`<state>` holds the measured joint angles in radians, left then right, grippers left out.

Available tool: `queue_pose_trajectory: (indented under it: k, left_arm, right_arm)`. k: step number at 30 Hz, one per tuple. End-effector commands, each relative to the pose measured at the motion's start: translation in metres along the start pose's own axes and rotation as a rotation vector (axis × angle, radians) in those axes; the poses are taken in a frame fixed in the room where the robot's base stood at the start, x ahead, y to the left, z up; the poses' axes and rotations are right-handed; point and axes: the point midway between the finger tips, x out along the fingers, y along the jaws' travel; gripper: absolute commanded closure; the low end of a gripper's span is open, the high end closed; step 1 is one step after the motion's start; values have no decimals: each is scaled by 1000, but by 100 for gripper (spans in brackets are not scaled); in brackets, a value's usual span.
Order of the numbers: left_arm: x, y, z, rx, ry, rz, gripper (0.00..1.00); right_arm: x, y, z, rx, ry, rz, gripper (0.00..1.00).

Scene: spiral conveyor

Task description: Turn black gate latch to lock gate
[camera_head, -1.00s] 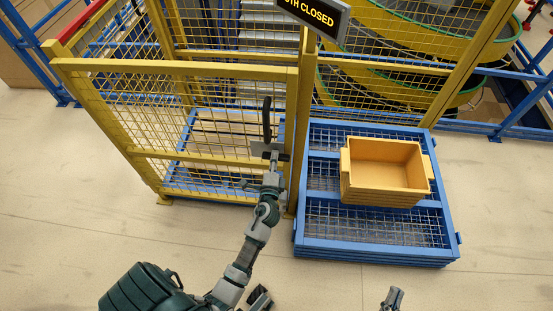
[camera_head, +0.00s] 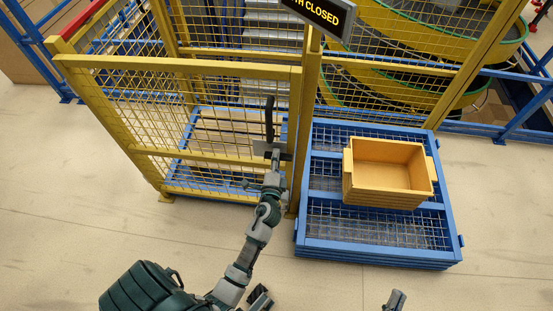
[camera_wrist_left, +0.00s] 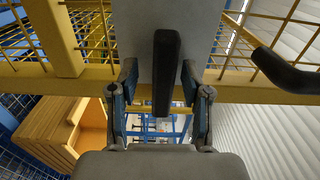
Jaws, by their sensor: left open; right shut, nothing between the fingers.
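In the left wrist view, a black latch bar (camera_wrist_left: 166,72) stands out in front of a grey plate (camera_wrist_left: 140,35) on the yellow gate frame. My left gripper (camera_wrist_left: 158,92) is open, with a finger on each side of the bar and gaps visible beside it. In the head view, my left gripper (camera_head: 272,155) is at the right side of the yellow gate (camera_head: 180,66) and largely hides the latch. A vertical black handle (camera_head: 269,118) rises just above it. My right gripper (camera_head: 396,298) is shut and empty, partly cut off at the bottom edge.
A yellow crate (camera_head: 388,192) sits on a blue mesh platform (camera_head: 380,250) to the right of the gate post. A sign (camera_head: 320,12) with "CLOSED" readable hangs above. The floor (camera_head: 60,230) in front is clear. A spiral conveyor (camera_head: 400,25) stands behind the fence.

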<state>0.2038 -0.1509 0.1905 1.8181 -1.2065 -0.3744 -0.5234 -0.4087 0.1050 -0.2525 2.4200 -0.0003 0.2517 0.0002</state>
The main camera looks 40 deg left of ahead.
Motion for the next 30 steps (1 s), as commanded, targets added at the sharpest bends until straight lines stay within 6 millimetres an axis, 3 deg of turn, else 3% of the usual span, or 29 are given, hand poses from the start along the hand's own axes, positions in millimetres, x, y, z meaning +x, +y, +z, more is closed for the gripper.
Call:
queue_pose_trajectory:
  k: [5,16,30]
  left_arm:
    - [-10,1,0,0,1,1,52]
    - [-67,2,0,-1,-1,3,52]
    - [-74,2,0,0,0,2,52]
  right_arm:
    - [-1,-1,-2,1,2,0,100]
    - [-1,-1,-2,0,1,0,100]
    - [0,0,0,0,0,0,100]
